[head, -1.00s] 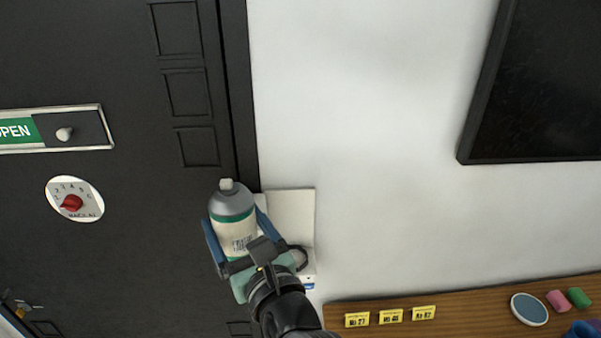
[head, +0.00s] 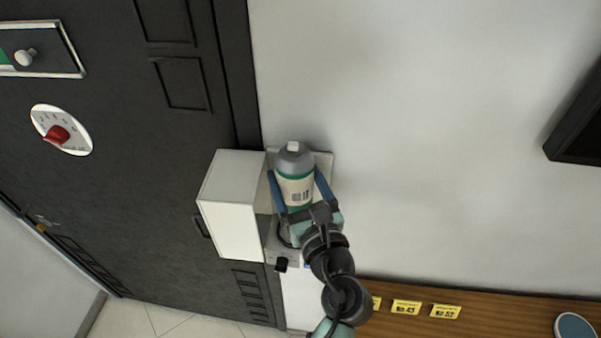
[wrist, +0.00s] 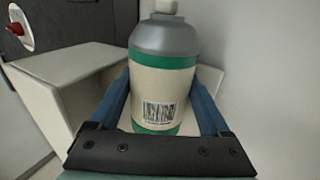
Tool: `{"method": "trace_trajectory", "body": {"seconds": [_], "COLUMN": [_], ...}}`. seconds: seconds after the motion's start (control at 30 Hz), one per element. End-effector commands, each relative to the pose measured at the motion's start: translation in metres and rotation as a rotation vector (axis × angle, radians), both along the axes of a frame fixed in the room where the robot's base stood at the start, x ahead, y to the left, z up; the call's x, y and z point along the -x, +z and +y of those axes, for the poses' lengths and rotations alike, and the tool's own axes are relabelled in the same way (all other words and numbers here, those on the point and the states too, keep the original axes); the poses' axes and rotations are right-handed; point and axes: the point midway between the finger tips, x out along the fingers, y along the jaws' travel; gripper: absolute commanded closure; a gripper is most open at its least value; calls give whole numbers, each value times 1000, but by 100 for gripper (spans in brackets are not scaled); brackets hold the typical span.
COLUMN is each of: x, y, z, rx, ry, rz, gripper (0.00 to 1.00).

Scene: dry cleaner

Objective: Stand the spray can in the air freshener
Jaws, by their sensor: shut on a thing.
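The spray can (head: 295,185) is upright, with a grey top, a white nozzle, green bands and a cream label with a barcode. My gripper (head: 299,190) is shut on the can, one blue finger on each side. The can also fills the middle of the wrist view (wrist: 165,75). The air freshener is a white wall box; its cover (head: 232,205) stands swung open to the left. Its back plate (head: 324,160) shows behind the can. The can is in front of or within the open box; its base is hidden, so I cannot tell whether it touches the holder.
A dark door (head: 110,130) with a red-knobbed dial (head: 61,130) is at the left. A wooden shelf (head: 490,325) with yellow tags (head: 407,307) runs along the lower right. A dark-framed panel (head: 580,125) hangs at the right. The wall between is clear.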

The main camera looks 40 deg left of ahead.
Motion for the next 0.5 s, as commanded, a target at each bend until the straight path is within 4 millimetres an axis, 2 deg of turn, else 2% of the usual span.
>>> {"method": "trace_trajectory", "body": {"seconds": [0.27,0.5], "x": [0,0], "y": [-13,-41], "z": [1,1], "rx": [-4,-3], "ry": [0,1], "rz": [-5,-3], "gripper": [88,88]}}
